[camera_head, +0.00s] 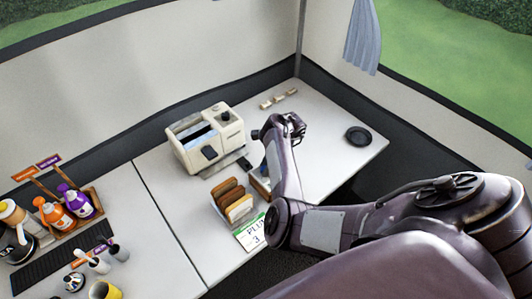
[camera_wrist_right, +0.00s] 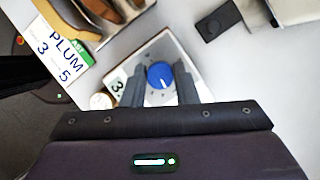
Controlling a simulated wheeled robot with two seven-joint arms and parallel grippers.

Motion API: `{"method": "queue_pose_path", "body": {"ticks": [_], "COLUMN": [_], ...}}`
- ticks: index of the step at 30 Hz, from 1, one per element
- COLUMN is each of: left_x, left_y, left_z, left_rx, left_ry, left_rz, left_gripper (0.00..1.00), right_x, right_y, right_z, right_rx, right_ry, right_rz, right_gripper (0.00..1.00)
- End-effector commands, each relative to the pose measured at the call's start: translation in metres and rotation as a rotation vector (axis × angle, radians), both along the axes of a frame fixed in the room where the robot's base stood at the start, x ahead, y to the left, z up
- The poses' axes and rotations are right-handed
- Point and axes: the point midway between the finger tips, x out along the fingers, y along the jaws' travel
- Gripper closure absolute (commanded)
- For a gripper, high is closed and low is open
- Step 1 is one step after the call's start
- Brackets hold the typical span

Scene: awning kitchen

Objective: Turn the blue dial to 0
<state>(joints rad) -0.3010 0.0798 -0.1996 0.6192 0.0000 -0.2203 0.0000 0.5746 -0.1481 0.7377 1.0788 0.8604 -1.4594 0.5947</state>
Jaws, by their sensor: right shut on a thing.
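The blue dial (camera_wrist_right: 159,75) is a round knob with a pale pointer mark, set on a light metallic plate (camera_wrist_right: 147,56) in the right wrist view. Small markings ring it, but they are too small to read. My right gripper (camera_wrist_right: 160,92) has one finger on each side of the dial and is shut on it. In the head view my right arm reaches over the table, and its forearm hides the dial and the fingertips. My left gripper is not in view.
A cream toaster (camera_head: 207,138) stands behind the gripper. A rack with brown slices (camera_head: 230,198) and a PLUM card (camera_head: 251,232) are close by on the left. A black round lid (camera_head: 358,136) lies right. Bottles (camera_head: 60,212) stand far left.

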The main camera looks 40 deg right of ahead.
Motion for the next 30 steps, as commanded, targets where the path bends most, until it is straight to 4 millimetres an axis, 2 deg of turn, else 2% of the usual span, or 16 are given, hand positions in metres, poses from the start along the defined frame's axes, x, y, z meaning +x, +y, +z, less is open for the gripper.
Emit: {"method": "queue_pose_path", "body": {"ticks": [3, 12, 30], "left_x": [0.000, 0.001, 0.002], "left_y": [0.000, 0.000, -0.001], "left_z": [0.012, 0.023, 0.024], "left_rx": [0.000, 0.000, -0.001], "left_ry": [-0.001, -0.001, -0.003], "left_rz": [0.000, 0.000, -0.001], "left_gripper": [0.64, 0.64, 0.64], "right_x": [0.001, 0.003, 0.007], "right_y": [-0.003, -0.003, -0.003], "right_z": [0.004, 0.002, 0.001], "right_rx": [-0.003, -0.003, -0.004], "right_ry": [0.001, 0.001, -0.001], "right_rz": [0.113, 0.398, 0.968], "right_gripper": [0.96, 0.96, 0.96]}}
